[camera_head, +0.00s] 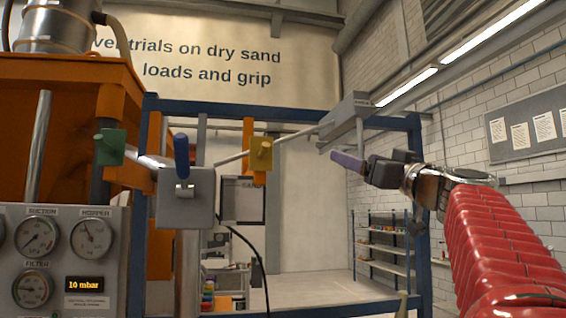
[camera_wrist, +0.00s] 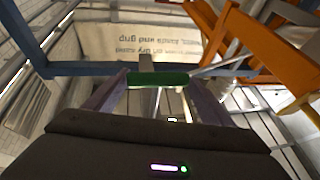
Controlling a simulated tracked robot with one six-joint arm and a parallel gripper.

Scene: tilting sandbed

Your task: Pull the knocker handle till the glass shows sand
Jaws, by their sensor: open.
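My gripper (camera_head: 346,162) is open, its purple fingers pointing left below a grey box (camera_head: 346,114) in the head view. In the wrist view a green bar (camera_wrist: 158,79), likely the knocker handle, spans the gap between the fingertips of my gripper (camera_wrist: 157,86). A grey piece (camera_wrist: 147,62) shows just above the bar. I cannot tell whether the fingers touch the bar. The green bar cannot be made out by the gripper in the head view. A shiny, pale tube (camera_head: 152,161) at left may be the glass; I cannot see sand in it.
A blue frame (camera_head: 290,112) stands behind. A blue lever (camera_head: 181,155) on a grey box, a green block (camera_head: 110,147) and a yellow block (camera_head: 261,153) are at left. A gauge panel (camera_head: 62,240) reads 10 mbar. Shelves (camera_head: 385,245) stand farther back.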

